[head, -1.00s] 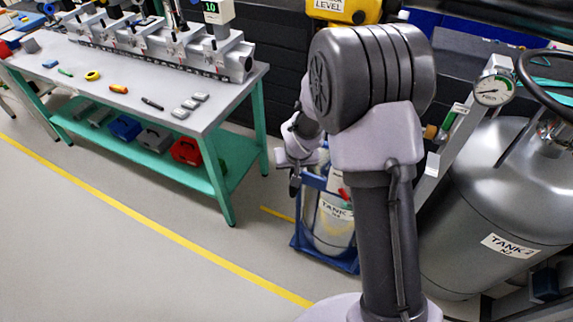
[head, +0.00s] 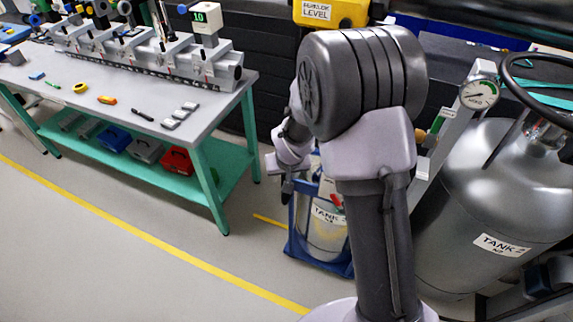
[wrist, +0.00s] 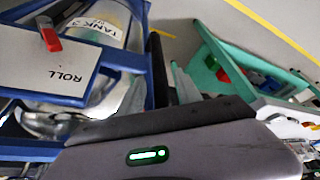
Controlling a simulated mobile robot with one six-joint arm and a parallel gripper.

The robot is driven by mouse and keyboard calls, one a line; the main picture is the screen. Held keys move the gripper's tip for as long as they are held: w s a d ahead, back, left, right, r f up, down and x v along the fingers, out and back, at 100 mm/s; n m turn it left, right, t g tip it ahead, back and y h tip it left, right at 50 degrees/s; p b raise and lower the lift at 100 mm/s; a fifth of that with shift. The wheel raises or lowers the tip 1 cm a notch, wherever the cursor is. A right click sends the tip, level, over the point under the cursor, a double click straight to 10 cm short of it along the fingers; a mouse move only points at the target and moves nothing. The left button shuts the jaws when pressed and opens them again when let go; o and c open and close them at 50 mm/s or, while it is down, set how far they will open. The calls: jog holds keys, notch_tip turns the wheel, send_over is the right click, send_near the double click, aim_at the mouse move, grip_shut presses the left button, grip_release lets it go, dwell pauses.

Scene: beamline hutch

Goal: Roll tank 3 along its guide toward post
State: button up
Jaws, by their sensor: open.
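A small silver tank (head: 322,232) labelled TANK stands in a blue frame (head: 297,247) on the floor, partly hidden behind my arm. In the wrist view the tank (wrist: 112,12) carries a label that looks like TANK 3. The blue frame there (wrist: 122,58) bears a white plate (wrist: 50,72) marked ROLL and a red tab (wrist: 48,36). My gripper (head: 284,184) is open and empty, just left of the frame's top in the head view. In the wrist view its fingers (wrist: 170,78) lie beside the frame's side; I cannot tell whether they touch it. No guide or post is clearly recognisable.
A large silver tank (head: 495,190) labelled TANK 2 stands right of my arm, with a gauge (head: 479,92). A teal-legged bench (head: 150,95) with tools and a lower shelf stands at left. Open floor with a yellow line (head: 150,233) lies between.

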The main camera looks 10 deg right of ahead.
jog(key=p+v, duration=0.5)
jog(key=v, duration=1.1)
